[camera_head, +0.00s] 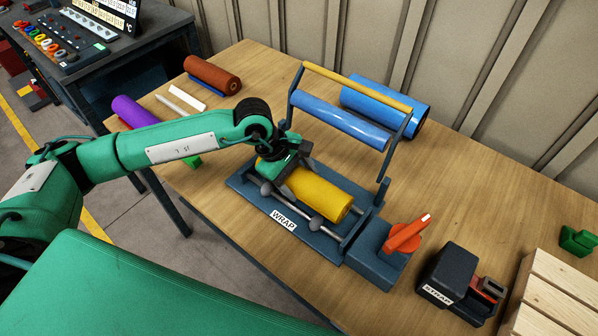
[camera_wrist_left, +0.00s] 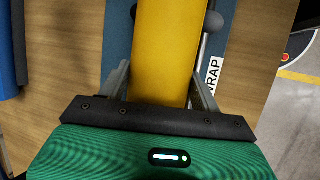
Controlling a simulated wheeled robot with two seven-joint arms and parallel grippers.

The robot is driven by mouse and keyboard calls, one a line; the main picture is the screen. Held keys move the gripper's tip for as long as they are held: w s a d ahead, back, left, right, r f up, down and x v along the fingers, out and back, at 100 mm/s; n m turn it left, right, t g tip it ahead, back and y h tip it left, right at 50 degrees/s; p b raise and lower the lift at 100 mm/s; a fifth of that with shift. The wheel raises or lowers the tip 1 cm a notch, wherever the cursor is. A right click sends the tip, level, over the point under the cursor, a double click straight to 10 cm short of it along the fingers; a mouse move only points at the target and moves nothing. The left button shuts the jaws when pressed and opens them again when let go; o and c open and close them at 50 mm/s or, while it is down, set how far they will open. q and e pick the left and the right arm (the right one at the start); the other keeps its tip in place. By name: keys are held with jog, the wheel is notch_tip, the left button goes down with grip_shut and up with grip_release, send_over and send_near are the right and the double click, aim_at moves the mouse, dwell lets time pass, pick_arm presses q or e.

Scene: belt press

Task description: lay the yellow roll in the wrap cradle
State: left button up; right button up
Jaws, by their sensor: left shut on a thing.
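The yellow roll (camera_head: 321,193) lies lengthwise over the rails of the blue-grey wrap cradle (camera_head: 240,182) in the middle of the table. My left gripper (camera_head: 286,172) is shut on the roll's far-left end. In the left wrist view the roll (camera_wrist_left: 163,50) runs straight out between the two fingers (camera_wrist_left: 160,85), with the cradle base (camera_wrist_left: 118,45) below it. I cannot tell whether the roll rests on the rails or hangs just above them. My right gripper is not in view.
A raised frame with a yellow bar (camera_head: 352,84) and blue film roll (camera_head: 340,121) stands behind the cradle. A red-orange lever (camera_head: 407,234) is at its right end. A strap device (camera_head: 458,280) and wooden slats (camera_head: 560,296) are at right. Brown (camera_head: 212,75) and purple rolls (camera_head: 134,112) lie at left.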

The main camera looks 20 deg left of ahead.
pick_arm(q)
jog(key=shift+r, duration=0.1)
jog(key=o, duration=1.8)
jog(key=shift+c, duration=0.2)
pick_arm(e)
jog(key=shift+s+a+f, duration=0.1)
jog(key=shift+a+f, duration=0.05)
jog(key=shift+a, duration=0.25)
